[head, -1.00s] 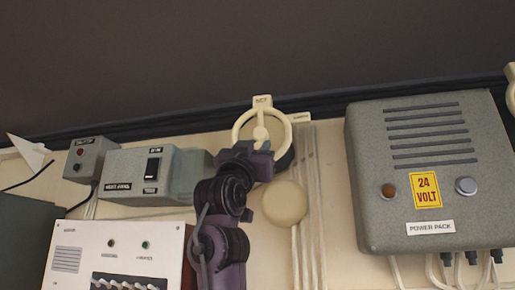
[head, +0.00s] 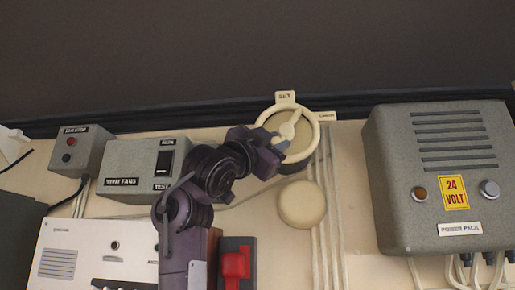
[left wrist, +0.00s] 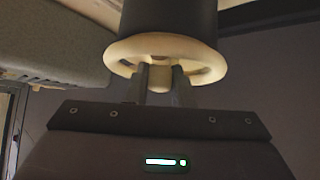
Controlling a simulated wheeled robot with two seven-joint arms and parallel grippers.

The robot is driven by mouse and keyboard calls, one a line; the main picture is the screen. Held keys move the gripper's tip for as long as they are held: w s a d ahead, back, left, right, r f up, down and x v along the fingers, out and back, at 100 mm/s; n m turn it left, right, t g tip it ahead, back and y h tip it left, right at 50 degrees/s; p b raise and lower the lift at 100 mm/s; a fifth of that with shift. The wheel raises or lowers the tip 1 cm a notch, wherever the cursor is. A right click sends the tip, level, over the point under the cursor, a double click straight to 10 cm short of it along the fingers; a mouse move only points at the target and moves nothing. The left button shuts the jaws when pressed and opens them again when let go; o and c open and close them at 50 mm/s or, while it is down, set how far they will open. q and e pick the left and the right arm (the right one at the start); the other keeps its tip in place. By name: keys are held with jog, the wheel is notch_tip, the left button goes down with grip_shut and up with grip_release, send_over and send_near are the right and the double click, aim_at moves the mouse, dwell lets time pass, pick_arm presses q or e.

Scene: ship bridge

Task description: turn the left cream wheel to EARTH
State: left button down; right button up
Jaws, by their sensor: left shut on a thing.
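The left cream wheel (head: 289,129) is on the wall at the centre of the head view. Its pointer spoke leans up and to the right, between a cream tab at the top (head: 285,96) and another at the right (head: 325,116). The small lettering on the tabs is hard to read. My left gripper (head: 271,148) reaches it from the lower left. In the left wrist view its two fingers (left wrist: 160,84) are shut on the middle part of the wheel (left wrist: 126,56), below a dark cylindrical mount. My right gripper is not in view.
A round cream knob (head: 302,204) sits just below the wheel. A grey power pack (head: 440,170) stands out at the right. Grey switch boxes (head: 140,172), a white panel (head: 75,260) and a red-handled switch (head: 234,264) are at the left and below.

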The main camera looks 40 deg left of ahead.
pick_arm(q)
jog(key=shift+s+a+r+m+g+h, duration=0.1)
jog(key=shift+a+r+m+g+h, duration=0.1)
jog(key=shift+a+m+g+h, duration=0.25)
jog(key=m+g, duration=0.1)
jog(key=m+g+h, duration=0.1)
jog(key=m, duration=0.1)
jog(key=r+m+g+h, duration=0.1)
jog(key=m, duration=0.1)
jog(key=shift+s+a+m, duration=0.15)
jog(key=shift+s+m, duration=0.1)
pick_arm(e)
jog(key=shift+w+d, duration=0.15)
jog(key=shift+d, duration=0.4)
pick_arm(q)
jog(key=shift+r, duration=0.1)
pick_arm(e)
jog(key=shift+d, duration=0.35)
pick_arm(q)
jog(key=c, duration=1.3)
grip_release()
jog(key=shift+w, duration=0.15)
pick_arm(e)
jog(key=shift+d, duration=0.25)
pick_arm(q)
jog(key=shift+o, duration=0.2)
